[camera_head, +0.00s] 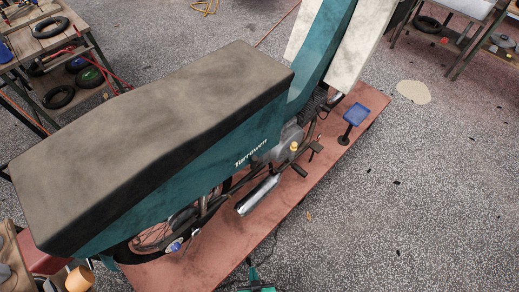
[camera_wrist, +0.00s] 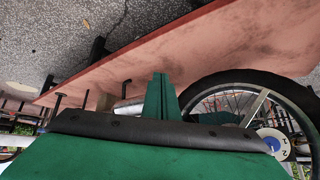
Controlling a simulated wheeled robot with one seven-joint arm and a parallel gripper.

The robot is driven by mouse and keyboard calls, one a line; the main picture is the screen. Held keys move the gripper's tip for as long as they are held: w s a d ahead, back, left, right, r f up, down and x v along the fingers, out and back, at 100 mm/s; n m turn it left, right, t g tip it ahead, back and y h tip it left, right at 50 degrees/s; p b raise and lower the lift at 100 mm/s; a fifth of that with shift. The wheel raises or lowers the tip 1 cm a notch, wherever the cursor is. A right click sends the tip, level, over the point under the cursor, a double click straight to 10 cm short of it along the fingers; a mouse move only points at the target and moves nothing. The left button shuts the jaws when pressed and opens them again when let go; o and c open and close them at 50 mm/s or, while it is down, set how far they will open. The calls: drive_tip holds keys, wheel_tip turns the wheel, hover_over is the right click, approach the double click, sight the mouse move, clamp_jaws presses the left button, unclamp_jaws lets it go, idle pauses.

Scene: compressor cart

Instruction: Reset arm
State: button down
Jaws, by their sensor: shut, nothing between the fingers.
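My gripper (camera_wrist: 160,97) shows in the wrist view as two green fingers close together, shut with nothing between them. A dark bar and my green gripper body lie below them. In the head view, a green part at the bottom edge (camera_head: 258,287) looks like my gripper, low beside the near edge of the red platform; the rest of it is cut off. The teal motorbike (camera_head: 225,150), with a long dark seat, stands on the platform (camera_head: 205,258). Its spoked wheel (camera_wrist: 250,105) is to the right of my fingers in the wrist view. I cannot tell the exact gap between them.
A blue-topped stand (camera_head: 355,114) is on the platform's right part. A workbench with tyres (camera_head: 60,97) is at upper left, another table (camera_head: 470,8) at upper right. An orange-tan cup-like thing (camera_head: 79,280) is at lower left. The speckled floor at right is mostly clear.

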wheel_tip(320, 180, up, 34)
drive_tip(key=s+d+m+t+h, duration=0.1)
drive_tip(key=s+d+t, duration=0.1)
drive_tip(key=t, duration=0.5)
drive_tip(key=shift+d+t, duration=0.25)
drive_tip(key=shift+t, duration=0.15)
